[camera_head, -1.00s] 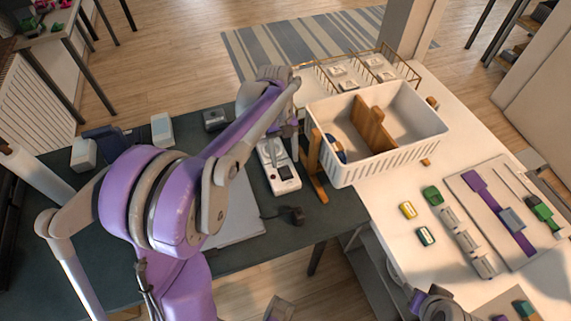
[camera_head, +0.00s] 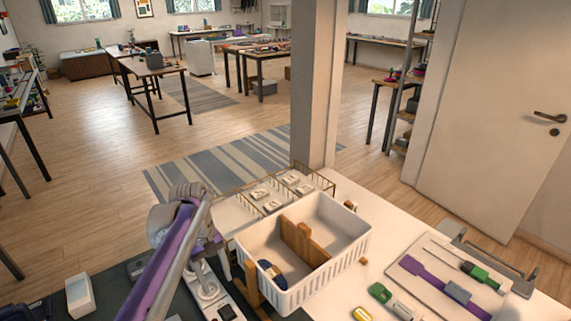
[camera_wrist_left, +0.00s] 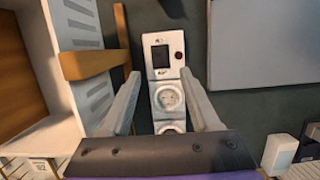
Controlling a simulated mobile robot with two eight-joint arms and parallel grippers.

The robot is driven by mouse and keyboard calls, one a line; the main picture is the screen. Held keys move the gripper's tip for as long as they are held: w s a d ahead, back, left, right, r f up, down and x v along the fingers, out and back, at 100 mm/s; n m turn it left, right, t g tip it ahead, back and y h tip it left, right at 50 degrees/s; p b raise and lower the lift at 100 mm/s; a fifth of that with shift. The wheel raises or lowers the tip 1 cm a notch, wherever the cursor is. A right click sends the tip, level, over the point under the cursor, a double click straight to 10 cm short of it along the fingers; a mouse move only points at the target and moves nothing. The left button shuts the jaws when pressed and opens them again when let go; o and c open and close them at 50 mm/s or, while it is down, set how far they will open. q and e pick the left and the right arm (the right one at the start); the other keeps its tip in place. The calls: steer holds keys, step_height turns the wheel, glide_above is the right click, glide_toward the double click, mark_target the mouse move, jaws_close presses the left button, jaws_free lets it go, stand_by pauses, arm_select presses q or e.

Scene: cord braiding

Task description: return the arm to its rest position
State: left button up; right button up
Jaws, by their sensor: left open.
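My left arm (camera_head: 165,262) reaches up from the bottom left of the head view and bends down at its wrist. My left gripper (camera_wrist_left: 160,76) is open, with its two pale fingers apart and nothing seen between them but the scene beyond. In the wrist view its fingers point toward a white power strip (camera_wrist_left: 167,98) with a dark switch and round sockets. The strip also shows below the wrist in the head view (camera_head: 208,287). Whether the fingers touch it cannot be told. My right gripper is not in view.
A white basket (camera_head: 335,262) with a wooden divider stands right of the arm, with a wooden stand (camera_head: 252,284) beside it. Wire-railed compartments (camera_head: 275,195) lie behind. A board with tools (camera_head: 420,275) lies at the right. A white container (camera_head: 80,295) stands at the left.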

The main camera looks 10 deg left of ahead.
arm_select(q)
steer(key=s+d+f+m+t+y+p, duration=0.1)
steer(key=s+d+m+t, duration=0.2)
steer(key=s, duration=0.5)
steer(key=s+d+f+m+t+y+p, duration=0.1)
steer(key=s+d+m+t, duration=0.3)
steer(key=s, duration=0.5)
steer(key=d+m+p, duration=0.1)
steer(key=d+m, duration=0.1)
steer(key=shift+f+m, duration=0.35)
steer(key=shift+m, duration=0.05)
